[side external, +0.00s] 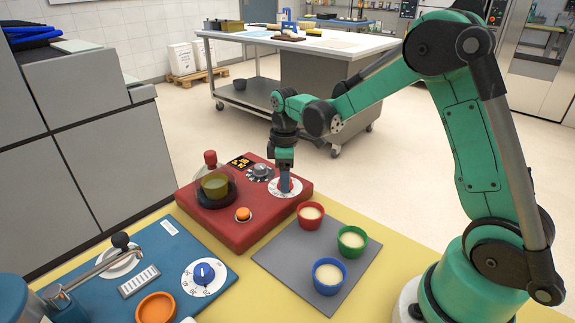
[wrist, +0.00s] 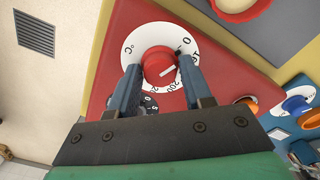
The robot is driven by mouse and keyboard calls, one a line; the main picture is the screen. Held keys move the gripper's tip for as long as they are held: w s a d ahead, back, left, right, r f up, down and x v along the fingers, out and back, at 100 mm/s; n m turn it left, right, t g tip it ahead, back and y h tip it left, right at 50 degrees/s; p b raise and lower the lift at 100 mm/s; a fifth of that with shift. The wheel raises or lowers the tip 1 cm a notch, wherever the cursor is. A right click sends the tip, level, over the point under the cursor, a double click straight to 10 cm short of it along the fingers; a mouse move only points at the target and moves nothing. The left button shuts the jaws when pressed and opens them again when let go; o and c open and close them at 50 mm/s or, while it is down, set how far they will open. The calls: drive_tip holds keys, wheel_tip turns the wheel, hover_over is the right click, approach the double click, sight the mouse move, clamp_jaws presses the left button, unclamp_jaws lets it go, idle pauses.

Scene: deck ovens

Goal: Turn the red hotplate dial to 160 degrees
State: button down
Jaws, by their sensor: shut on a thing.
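The red hotplate (side external: 240,232) stands on the yellow table and carries a small olive pot (side external: 214,186). The red dial (wrist: 158,62) has a white line on its face and sits in a white scale ring (wrist: 133,44) marked °C. My gripper (side external: 285,181) points straight down over this dial in the side view. In the wrist view my gripper (wrist: 160,72) has one finger on each side of the dial and is shut on it. That finger hides part of the scale, so I cannot read the exact setting.
A black dial (side external: 260,172) and an orange button (side external: 243,214) are on the hotplate. A grey mat (side external: 290,260) with red, green and blue cups lies in front right. A blue device (side external: 150,262) with its own blue dial (side external: 204,273) stands at front left.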

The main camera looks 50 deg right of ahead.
drive_tip(key=shift+m, duration=2.9)
drive_tip(key=shift+c, duration=1.9)
unclamp_jaws()
drive_tip(key=shift+r, duration=2.8)
